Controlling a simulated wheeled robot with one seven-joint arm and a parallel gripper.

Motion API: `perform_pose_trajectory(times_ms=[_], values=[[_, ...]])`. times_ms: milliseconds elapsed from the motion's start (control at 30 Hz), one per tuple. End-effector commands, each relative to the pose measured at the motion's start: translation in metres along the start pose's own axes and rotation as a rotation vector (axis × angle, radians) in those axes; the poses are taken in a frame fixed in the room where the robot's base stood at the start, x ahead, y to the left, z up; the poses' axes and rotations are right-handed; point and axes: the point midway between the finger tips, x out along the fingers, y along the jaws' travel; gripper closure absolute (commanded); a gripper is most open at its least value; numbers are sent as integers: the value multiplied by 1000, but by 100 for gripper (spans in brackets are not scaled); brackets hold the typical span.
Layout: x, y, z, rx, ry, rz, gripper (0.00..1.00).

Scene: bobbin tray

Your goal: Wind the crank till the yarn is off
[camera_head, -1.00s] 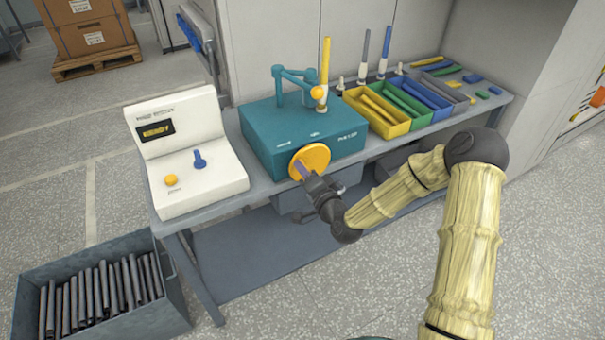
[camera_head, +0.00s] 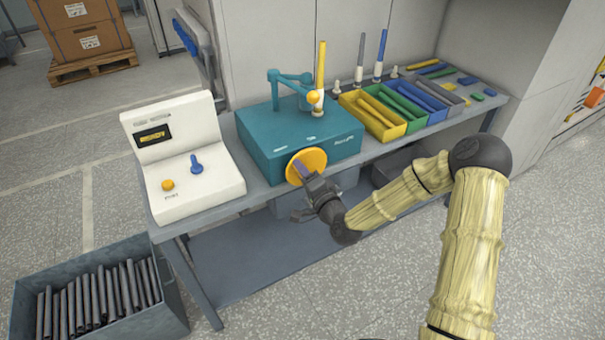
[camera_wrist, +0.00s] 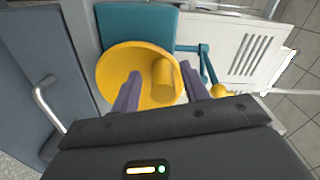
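The yellow crank disc (camera_head: 306,166) is on the front of the teal winder box (camera_head: 262,148). In the wrist view its yellow knob (camera_wrist: 163,78) sticks out toward me. My gripper (camera_head: 300,172) is at the disc. In the wrist view the two purple fingers of my gripper (camera_wrist: 161,90) stand apart on either side of the knob, with a gap at the left finger; it looks open. An upright yellow bobbin (camera_head: 320,75) stands on top of the box, beside a teal arm (camera_head: 290,78) with a yellow ball end. Individual yarn is too small to make out.
A white console (camera_head: 205,183) with a lit display, a blue lever and a yellow button stands left of the box. Yellow (camera_head: 372,128), green and blue trays of bobbins stand right. A grey bin (camera_head: 168,325) of dark tubes is on the floor.

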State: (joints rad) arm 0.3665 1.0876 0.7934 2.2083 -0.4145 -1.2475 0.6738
Motion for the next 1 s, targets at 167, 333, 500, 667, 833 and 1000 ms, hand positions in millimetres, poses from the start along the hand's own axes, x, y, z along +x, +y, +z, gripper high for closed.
perform_pose_trajectory(times_ms=[167, 333, 500, 667, 833, 1000], values=[[0, -1, 1, 0, -1, -2, 55], [-6, -1, 1, 0, -1, -1, 55], [-28, 0, 1, 0, -2, 0, 55], [-58, 0, 0, 0, -2, 1, 55], [-92, 1, 1, 1, -1, 1, 55], [-119, -4, -2, 3, 0, 1, 55]])
